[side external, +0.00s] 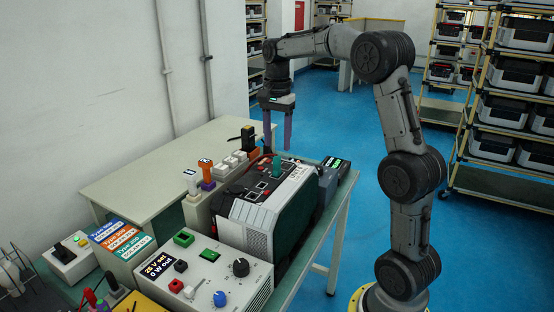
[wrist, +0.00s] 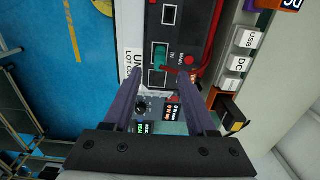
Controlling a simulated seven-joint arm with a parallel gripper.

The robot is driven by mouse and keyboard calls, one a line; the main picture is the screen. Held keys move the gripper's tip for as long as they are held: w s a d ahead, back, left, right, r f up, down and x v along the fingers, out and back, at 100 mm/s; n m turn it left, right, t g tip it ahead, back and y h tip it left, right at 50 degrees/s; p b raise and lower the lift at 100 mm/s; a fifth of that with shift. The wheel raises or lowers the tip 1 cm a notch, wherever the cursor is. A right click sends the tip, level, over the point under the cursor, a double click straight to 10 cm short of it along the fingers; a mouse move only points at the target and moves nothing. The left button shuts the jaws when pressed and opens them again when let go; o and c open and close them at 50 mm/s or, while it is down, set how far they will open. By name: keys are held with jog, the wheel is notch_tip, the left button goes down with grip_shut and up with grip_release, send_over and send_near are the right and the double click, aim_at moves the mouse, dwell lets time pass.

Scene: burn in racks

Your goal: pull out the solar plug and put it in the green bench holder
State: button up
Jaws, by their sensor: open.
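A green plug (side external: 277,168) stands upright in the dark top panel of the power unit (side external: 240,212). In the wrist view the green plug (wrist: 160,56) is just beyond my fingertips, roughly centred between them. I cannot read a solar marking on it. My gripper (side external: 278,145) points down above the plug, its purple fingers apart with nothing between them. The wrist view also shows my open gripper (wrist: 157,76).
A beige strip beside the unit carries an orange plug (side external: 205,172), white blocks (side external: 235,158) and a black-and-yellow piece (side external: 248,138). The supply box (side external: 222,270) has knobs. Coloured label cards (side external: 120,238) stand at left. The rear bench (side external: 150,165) is mostly clear.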

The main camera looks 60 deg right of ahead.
aim_at(277, 169)
notch_tip(277, 169, down, 7)
jog(key=shift+f, duration=0.1)
dwell(0.4)
grip_shut()
dwell(0.4)
dwell(1.4)
